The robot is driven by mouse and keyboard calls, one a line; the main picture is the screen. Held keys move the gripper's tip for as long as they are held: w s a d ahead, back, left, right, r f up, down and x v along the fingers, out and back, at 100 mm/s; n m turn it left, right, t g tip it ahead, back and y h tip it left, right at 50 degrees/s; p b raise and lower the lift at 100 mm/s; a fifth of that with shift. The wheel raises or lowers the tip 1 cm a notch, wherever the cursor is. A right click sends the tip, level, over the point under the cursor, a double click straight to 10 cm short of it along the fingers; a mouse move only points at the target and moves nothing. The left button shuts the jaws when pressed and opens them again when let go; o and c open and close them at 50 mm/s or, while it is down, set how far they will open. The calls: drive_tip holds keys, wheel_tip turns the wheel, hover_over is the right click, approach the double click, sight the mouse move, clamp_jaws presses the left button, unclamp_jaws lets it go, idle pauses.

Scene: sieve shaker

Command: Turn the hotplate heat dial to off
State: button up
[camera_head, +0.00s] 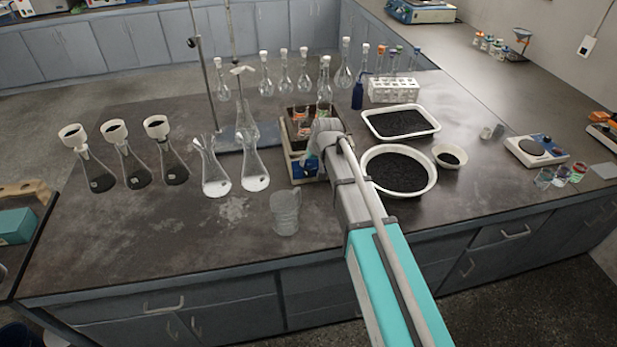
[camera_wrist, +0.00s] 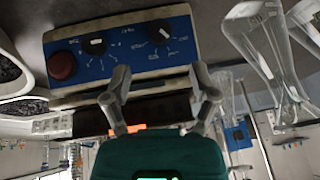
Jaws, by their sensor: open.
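The hotplate (camera_head: 297,168) stands in the middle of the bench with glassware on top, partly hidden by my arm. In the wrist view its blue control panel (camera_wrist: 130,48) appears upside down, with a red round knob (camera_wrist: 62,65) and two dark dials with white pointers, a middle dial (camera_wrist: 95,45) and a right dial (camera_wrist: 157,38). Their labels are too blurred to read, so I cannot tell which is heat. My gripper (camera_wrist: 160,72) is open, its fingers spread in front of the panel's lower edge, with no dial between them. My arm hides the fingers in the head view.
A glass beaker (camera_head: 285,212) and conical flasks (camera_head: 255,172) stand close left of the hotplate. A round basin (camera_head: 399,155) and a tray (camera_head: 432,132) of black grains lie to the right. The bench's front left is clear.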

sight(306, 173)
drive_tip(key=shift+b+x, duration=3.45)
drive_tip(key=shift+x, duration=0.6)
clamp_jaws()
drive_tip(key=shift+h, duration=0.3)
drive_tip(key=shift+a+n+t+h, duration=0.15)
drive_tip(key=shift+n+t+h, duration=0.15)
drive_tip(key=shift+n+h, duration=0.65)
drive_tip(key=shift+s+f+n+t+h+b, duration=0.1)
drive_tip(key=shift+n+t+h+b, duration=0.55)
drive_tip(key=shift+n+h, duration=0.6)
